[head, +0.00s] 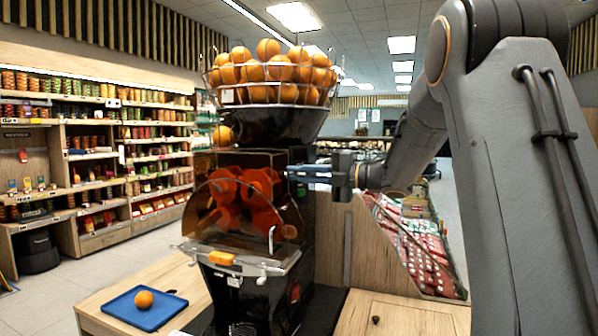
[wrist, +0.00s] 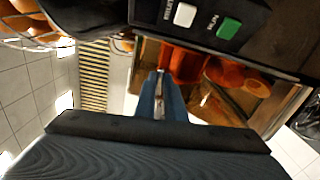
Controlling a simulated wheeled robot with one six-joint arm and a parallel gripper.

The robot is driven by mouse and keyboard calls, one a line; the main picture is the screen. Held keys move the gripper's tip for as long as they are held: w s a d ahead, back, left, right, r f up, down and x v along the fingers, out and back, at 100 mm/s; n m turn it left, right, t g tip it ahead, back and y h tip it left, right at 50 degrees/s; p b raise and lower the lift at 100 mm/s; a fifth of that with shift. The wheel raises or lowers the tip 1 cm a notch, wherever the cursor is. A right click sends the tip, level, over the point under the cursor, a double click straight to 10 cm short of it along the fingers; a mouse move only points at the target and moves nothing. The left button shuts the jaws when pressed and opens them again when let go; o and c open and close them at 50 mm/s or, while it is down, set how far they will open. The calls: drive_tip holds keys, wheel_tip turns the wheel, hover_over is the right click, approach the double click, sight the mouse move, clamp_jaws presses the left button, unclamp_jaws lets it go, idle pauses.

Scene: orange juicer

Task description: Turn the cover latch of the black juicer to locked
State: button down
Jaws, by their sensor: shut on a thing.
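The black juicer (head: 262,158) stands on the counter, with its tinted see-through cover (head: 232,205) down over the orange-red pressing drums (head: 240,190). The cover also shows in the wrist view (wrist: 265,105). My gripper (head: 292,173) reaches in from the right at the height of the cover's top edge. In the wrist view its blue fingers (wrist: 160,78) are shut on a small silvery piece, the cover latch (wrist: 160,84), beside the cover. The fingers hide most of the latch, and I cannot tell its exact angle.
A wire basket of oranges (head: 268,90) tops the juicer. A white button and a green RUN button (wrist: 229,28) are close to my fingers. A blue tray (head: 128,314) with one orange (head: 144,299) is at lower left. A wooden panel (head: 330,240) stands right of the juicer.

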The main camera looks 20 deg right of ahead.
drive_tip(key=shift+m, duration=0.6)
drive_tip(key=c, duration=1.8)
unclamp_jaws()
drive_tip(key=shift+c, duration=0.2)
drive_tip(key=b+v, duration=0.2)
drive_tip(key=v, duration=0.6)
drive_tip(key=shift+w+a, duration=0.1)
